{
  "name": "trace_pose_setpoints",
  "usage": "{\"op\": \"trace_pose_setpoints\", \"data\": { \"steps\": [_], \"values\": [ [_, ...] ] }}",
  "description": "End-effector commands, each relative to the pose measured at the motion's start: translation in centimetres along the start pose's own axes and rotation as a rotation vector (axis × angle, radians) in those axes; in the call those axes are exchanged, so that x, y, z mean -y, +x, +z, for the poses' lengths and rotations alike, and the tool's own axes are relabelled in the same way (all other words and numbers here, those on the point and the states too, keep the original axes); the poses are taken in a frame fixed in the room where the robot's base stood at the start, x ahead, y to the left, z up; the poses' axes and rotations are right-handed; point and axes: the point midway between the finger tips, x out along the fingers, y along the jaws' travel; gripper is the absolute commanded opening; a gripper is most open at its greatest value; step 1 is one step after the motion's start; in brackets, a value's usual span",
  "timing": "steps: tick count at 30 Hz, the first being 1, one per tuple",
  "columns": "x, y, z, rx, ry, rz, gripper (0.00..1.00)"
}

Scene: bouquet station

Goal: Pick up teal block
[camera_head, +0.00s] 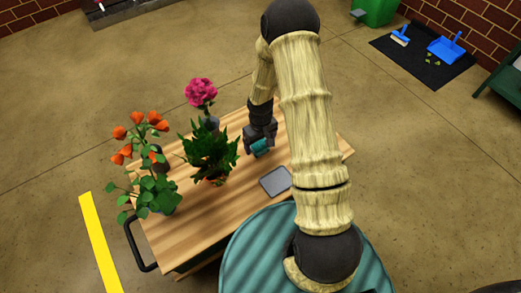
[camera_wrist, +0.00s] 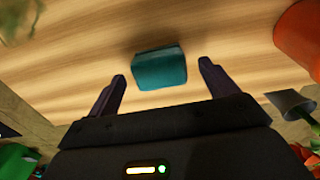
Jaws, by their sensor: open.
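The teal block (camera_wrist: 159,68) lies on the wooden tabletop in the wrist view, ahead of and between my two dark fingers. My gripper (camera_wrist: 163,82) is open, with a finger to each side of the block and gaps showing on both sides. In the head view, the block (camera_head: 260,147) shows as a small teal piece at my gripper (camera_head: 259,140), partly hidden by it.
A leafy green plant (camera_head: 209,152) stands just left of my gripper. A grey square pad (camera_head: 276,181) lies to the right on the wooden table (camera_head: 205,220). The table's front middle is bare.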

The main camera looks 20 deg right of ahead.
Motion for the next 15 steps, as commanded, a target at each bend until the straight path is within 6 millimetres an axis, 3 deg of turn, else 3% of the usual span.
{"op": "trace_pose_setpoints", "data": {
  "steps": [1,5,15],
  "values": [
    [-0.1,1.2,0.0,0.0,0.0,0.0,0.85],
    [0.0,2.6,0.0,0.001,0.0,0.0,0.85],
    [0.0,2.6,0.0,0.0,0.0,0.0,0.85]
  ]
}}
